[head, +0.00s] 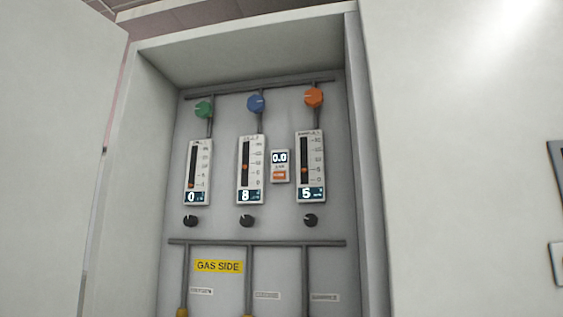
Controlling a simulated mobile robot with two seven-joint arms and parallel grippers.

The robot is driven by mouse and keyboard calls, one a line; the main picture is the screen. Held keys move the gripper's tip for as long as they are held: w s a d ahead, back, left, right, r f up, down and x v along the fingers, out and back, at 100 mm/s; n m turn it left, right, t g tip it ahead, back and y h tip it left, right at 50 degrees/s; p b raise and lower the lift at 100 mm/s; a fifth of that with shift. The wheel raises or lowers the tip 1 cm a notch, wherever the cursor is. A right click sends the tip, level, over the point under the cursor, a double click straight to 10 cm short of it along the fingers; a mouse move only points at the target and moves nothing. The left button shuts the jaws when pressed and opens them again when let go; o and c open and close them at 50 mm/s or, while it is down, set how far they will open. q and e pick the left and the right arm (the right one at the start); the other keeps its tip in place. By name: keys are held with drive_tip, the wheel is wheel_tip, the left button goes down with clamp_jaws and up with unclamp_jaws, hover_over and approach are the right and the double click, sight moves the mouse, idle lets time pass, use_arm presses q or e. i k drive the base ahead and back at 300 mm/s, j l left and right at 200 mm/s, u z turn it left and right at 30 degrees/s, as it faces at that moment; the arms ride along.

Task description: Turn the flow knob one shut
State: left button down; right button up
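An open cabinet holds a grey panel with three flow meters side by side. The left meter (197,172) reads 0, the middle meter (250,170) reads 8 and the right meter (311,168) reads 5 or 6. Above them are a green knob (204,109), a blue knob (256,103) and an orange knob (313,97). Below them are a left black knob (190,221), a middle black knob (246,221) and a right black knob (311,220). I cannot read which one is flow knob one. Neither gripper is in view.
A small display (279,166) reads 0.0. A yellow GAS SIDE label (218,266) sits below the black knobs, among grey pipes (257,242). The cabinet's side walls frame the recess; an open door (60,150) stands left.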

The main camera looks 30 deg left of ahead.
sight(189, 220)
drive_tip(key=u, duration=1.35)
